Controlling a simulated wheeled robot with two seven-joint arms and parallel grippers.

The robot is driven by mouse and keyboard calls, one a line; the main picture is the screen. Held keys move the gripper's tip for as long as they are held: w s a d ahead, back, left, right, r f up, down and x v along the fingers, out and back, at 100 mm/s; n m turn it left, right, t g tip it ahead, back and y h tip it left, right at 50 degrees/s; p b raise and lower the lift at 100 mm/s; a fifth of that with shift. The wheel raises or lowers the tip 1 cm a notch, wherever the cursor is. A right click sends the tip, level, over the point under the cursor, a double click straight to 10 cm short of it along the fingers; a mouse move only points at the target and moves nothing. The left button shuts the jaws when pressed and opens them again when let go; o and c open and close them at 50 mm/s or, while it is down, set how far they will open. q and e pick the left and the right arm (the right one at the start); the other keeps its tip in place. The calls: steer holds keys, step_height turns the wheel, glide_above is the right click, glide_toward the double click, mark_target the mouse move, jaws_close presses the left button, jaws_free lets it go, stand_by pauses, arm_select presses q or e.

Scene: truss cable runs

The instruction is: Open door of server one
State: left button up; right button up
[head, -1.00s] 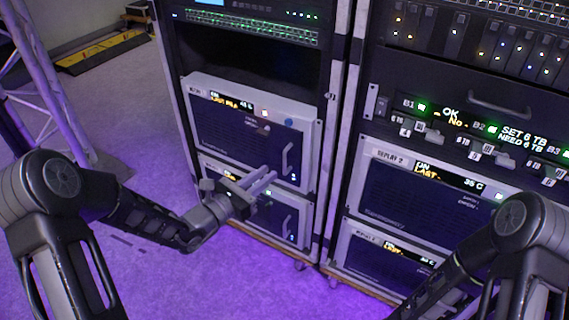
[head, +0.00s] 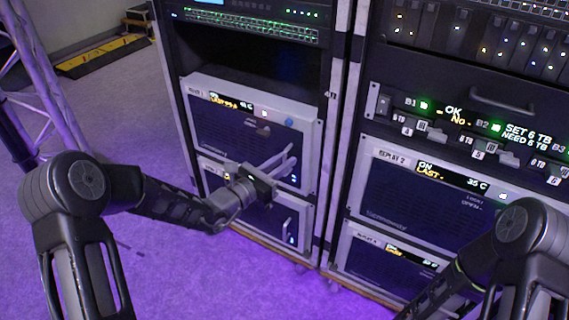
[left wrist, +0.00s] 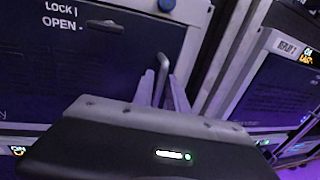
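The upper unit in the left rack, labelled as a replay server with a 1, has a dark door (head: 235,135) that looks shut in its grey frame. The door also fills the left of the left wrist view (left wrist: 80,65). Its bar handle (left wrist: 163,66) is upright at the door's right side. My left gripper (head: 280,156) is open in front of the door. In the left wrist view, its fingers (left wrist: 163,90) stand apart on either side of the handle; I cannot tell whether they touch it. An oval latch knob (left wrist: 104,25) sits beside the LOCK and OPEN marks. My right gripper is out of view.
A second unit with its own handle (head: 284,232) is directly below. The right rack holds a unit labelled Replay 2 (head: 420,205) and a switch panel (head: 470,128). A truss (head: 50,85) stands at the left. The purple floor (head: 165,270) before the left rack is clear.

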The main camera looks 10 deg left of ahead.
arm_select(q)
steer(key=shift+w+d, duration=0.15)
steer(key=shift+w, duration=0.1)
jaws_close()
stand_by(1.4)
